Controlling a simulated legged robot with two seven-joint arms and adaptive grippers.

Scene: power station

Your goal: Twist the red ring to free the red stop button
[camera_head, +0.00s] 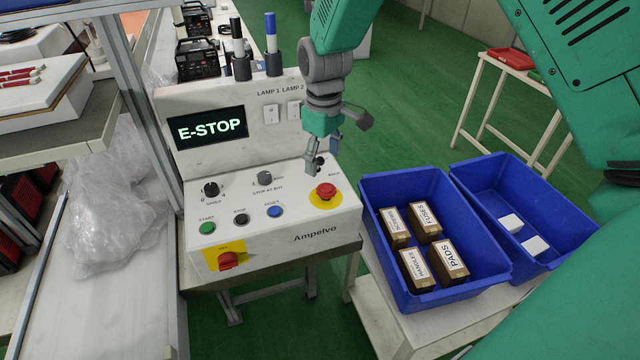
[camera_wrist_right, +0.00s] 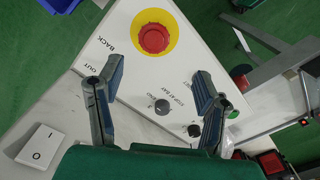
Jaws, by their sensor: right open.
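The red stop button (camera_head: 325,191) with its red ring sits on a yellow round plate at the right end of the white control box (camera_head: 290,215). The display on the box reads E-STOP. In the right wrist view the red button (camera_wrist_right: 154,38) lies beyond the fingertips, between their lines and to the left. My right gripper (camera_head: 322,160) is open and empty, above and behind the button, and apart from it. In the right wrist view its two fingers (camera_wrist_right: 158,85) stand wide apart over the panel. My left gripper is not in view.
The box also carries grey knobs (camera_head: 264,178), a green start button (camera_head: 207,228), a blue reset button (camera_head: 275,212) and a red switch on yellow (camera_head: 228,260). Two blue bins (camera_head: 375,235) stand to the right, one with several labelled boxes. Two lamps (camera_head: 272,45) rise behind.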

